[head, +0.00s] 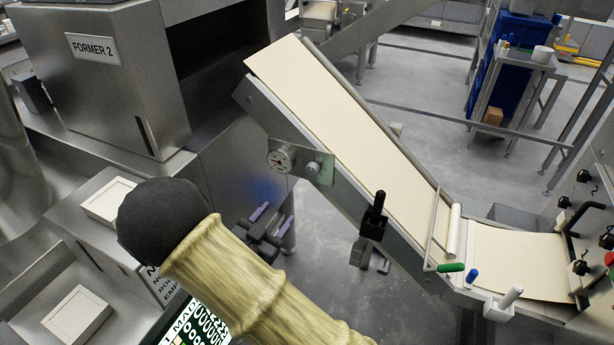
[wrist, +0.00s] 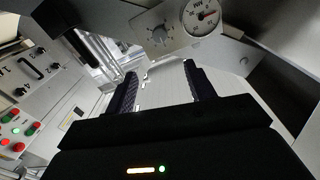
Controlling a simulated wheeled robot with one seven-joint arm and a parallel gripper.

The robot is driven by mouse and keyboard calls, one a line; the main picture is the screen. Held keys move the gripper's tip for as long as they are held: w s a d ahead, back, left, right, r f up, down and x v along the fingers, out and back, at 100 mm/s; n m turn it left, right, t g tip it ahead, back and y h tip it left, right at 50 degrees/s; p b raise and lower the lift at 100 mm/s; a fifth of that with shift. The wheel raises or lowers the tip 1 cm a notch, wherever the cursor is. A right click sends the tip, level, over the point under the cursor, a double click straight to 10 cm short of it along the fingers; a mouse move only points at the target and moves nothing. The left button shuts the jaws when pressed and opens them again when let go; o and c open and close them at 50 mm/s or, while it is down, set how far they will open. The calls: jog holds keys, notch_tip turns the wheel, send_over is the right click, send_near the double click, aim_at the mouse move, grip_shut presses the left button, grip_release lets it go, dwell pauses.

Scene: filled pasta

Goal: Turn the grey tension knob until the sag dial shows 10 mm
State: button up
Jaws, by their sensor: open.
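The grey tension knob (head: 313,169) sits on a small plate on the conveyor's side, right of the round sag dial (head: 280,157). In the wrist view the knob (wrist: 159,35) is left of the white dial (wrist: 203,17).
The inclined conveyor carries a pale pasta sheet (head: 355,130). A black handle (head: 376,213) stands up beside the conveyor, right of the knob. A green handle (head: 450,267) and blue peg (head: 472,275) are at its lower end. The FORMER 2 housing (head: 95,85) stands at left.

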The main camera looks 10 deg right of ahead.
aim_at(311, 171)
jog(key=p+x, duration=0.4)
jog(key=x, duration=1.2)
jog(key=shift+w+d, duration=0.4)
jog(key=shift+w, duration=0.2)
jog(key=shift+f, duration=0.1)
jog(key=shift+s, duration=0.15)
jog(key=c, duration=1)
